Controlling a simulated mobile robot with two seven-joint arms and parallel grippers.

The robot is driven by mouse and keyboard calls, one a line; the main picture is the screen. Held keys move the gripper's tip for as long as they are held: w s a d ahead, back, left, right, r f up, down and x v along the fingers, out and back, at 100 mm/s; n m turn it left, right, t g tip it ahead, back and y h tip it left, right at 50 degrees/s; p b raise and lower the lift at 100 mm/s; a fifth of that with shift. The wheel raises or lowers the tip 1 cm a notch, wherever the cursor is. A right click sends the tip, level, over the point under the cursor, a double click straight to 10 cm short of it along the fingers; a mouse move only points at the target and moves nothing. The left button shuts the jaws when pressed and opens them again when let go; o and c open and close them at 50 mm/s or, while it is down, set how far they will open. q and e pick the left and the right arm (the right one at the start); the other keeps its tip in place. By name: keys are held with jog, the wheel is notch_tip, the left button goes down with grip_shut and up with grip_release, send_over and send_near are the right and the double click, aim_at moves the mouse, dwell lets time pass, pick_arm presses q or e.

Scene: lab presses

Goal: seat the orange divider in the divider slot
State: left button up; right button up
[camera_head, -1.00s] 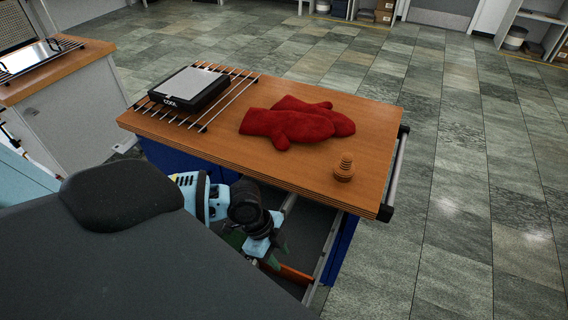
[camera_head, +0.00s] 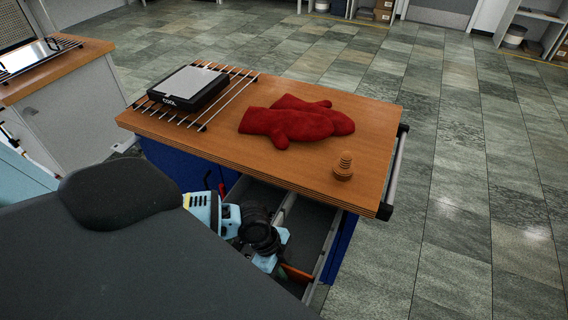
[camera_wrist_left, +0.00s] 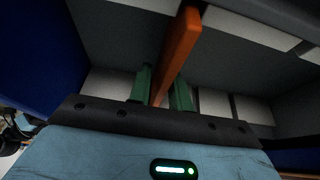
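The orange divider (camera_head: 298,273) shows in the open drawer (camera_head: 318,234) at the front of the wooden-topped bench. In the left wrist view the divider (camera_wrist_left: 179,45) is a flat orange plate, running up and away from between two green fingers. My left gripper (camera_head: 276,265) reaches into the drawer beside the divider in the head view, its fingertips mostly hidden. In the wrist view the fingers of my left gripper (camera_wrist_left: 165,90) lie close against both sides of the divider and look shut on it. The divider slot is not clear. My right gripper is not in view.
Red mitts (camera_head: 296,121), a small ringed wooden piece (camera_head: 344,167) and a black device (camera_head: 188,89) on a metal rack lie on the benchtop (camera_head: 230,152) above the drawer. Pale strips line the drawer inside.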

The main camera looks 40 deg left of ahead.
aim_at(284, 265)
pick_arm(q)
grip_shut()
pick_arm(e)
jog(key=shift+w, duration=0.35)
pick_arm(q)
jog(key=shift+r, duration=0.2)
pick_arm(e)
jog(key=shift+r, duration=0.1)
